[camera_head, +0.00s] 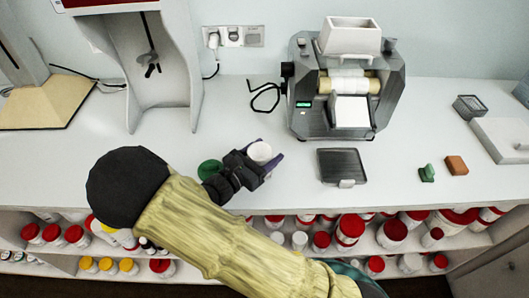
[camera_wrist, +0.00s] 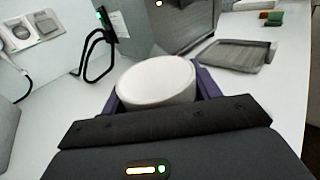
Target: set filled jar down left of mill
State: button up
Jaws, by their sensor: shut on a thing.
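My gripper (camera_head: 262,162) is shut on a white jar (camera_head: 260,152), with its purple fingers on either side of the jar. In the wrist view the jar (camera_wrist: 157,80) sits upright between the fingers, and its pale top faces up. The mill (camera_head: 347,85) is a grey machine with a white hopper and rollers, at the back of the counter. The jar is in front of the mill and to its left. Only the mill's lower part (camera_wrist: 180,22) shows in the wrist view. I cannot tell whether the jar touches the counter.
A dark tray (camera_head: 342,165) lies in front of the mill. A green round thing (camera_head: 209,169) lies left of my gripper. A black cable (camera_head: 264,98) curls beside the mill. A tall grey stand (camera_head: 165,70) is at the back left.

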jog(key=shift+f, duration=0.1)
jog(key=o, duration=1)
jog(key=shift+f, duration=0.1)
jog(key=shift+c, duration=0.2)
jog(key=shift+a+r, duration=0.1)
jog(key=shift+r, duration=0.15)
jog(key=b+v, duration=0.1)
jog(key=v, duration=1.1)
